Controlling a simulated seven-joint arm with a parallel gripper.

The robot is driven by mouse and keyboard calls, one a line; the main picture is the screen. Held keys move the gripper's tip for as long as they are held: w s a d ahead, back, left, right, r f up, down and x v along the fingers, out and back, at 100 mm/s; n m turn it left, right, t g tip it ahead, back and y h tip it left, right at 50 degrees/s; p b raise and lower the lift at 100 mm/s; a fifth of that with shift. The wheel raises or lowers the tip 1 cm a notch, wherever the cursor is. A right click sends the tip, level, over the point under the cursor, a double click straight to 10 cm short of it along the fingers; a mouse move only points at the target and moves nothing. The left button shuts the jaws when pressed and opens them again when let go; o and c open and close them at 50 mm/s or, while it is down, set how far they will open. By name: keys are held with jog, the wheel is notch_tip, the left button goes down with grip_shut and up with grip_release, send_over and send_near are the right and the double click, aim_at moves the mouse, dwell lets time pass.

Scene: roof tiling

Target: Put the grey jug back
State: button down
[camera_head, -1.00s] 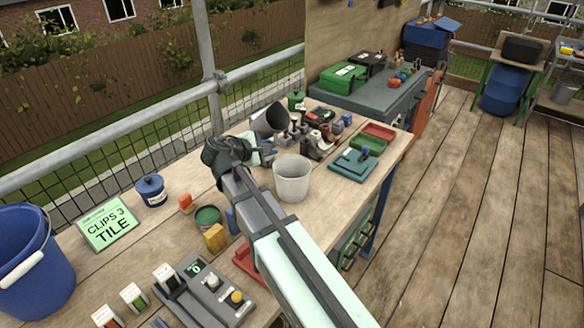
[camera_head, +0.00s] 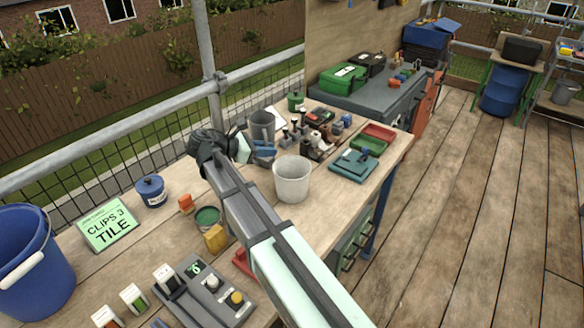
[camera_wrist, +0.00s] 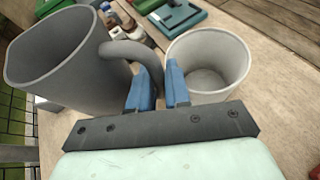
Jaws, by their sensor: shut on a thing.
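The grey jug (camera_head: 262,124) is roughly upright near the back edge of the bench, with its open mouth up. In the wrist view the jug (camera_wrist: 70,62) fills the left side, its handle towards my fingers. My gripper (camera_wrist: 158,90) has its blue fingers closed on the handle; in the head view the gripper (camera_head: 262,151) is just in front of the jug. I cannot tell if its base touches the bench. A pale grey-white tub (camera_head: 292,180) stands to the right of the jug; it also shows in the wrist view (camera_wrist: 208,62).
Several small tools and bottles (camera_head: 318,145) crowd the bench right of the jug. A teal tray (camera_head: 352,165) and a green box (camera_head: 343,76) are farther right. A blue lidded pot (camera_head: 151,191), a clips sign (camera_head: 107,226) and a blue bucket (camera_head: 35,265) are at left.

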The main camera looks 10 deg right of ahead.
jog(key=shift+a+r, duration=0.1)
jog(key=shift+a, duration=0.1)
